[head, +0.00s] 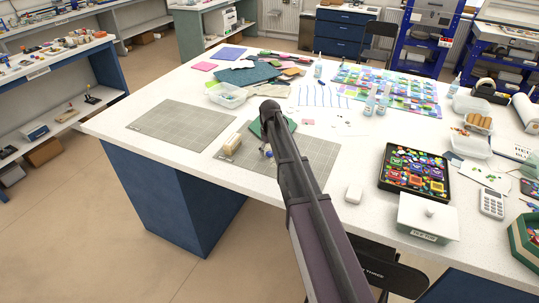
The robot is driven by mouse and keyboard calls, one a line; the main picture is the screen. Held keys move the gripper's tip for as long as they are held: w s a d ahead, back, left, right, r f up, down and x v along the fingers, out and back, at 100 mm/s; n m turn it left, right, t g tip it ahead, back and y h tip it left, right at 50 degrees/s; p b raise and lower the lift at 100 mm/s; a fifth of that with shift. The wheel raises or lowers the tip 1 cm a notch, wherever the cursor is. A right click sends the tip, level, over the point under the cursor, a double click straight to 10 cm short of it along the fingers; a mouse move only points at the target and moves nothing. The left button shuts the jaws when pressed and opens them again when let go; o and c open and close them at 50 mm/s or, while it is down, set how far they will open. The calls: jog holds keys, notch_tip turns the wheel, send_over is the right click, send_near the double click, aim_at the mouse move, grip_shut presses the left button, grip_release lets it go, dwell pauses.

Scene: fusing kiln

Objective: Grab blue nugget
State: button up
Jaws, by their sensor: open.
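I cannot pick out a blue nugget with certainty. A small blue-and-white item (266,151) shows just left of my arm, on the right grey gridded mat (316,157); it is too small to tell what it is. My dark arm reaches from the bottom edge up over this mat and hides part of it. My gripper does not show; the arm hides whatever is behind it.
A pale block (232,144) lies left of the small item. The left gridded mat (165,124) is bare. A black tray of colourful pieces (414,193), a white lidded box (428,217) and a calculator (492,203) stand to the right. Bottles and coloured sheets fill the back.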

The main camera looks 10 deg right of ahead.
aim_at(270, 152)
jog(key=c, duration=1)
jog(key=shift+r, duration=0.25)
notch_tip(270, 152, up, 4)
jog(key=p, duration=0.4)
jog(key=shift+f, duration=0.15)
jog(key=s, duration=1)
jog(key=s+p, duration=0.1)
jog(key=s, duration=0.5)
jog(key=shift+r, duration=0.4)
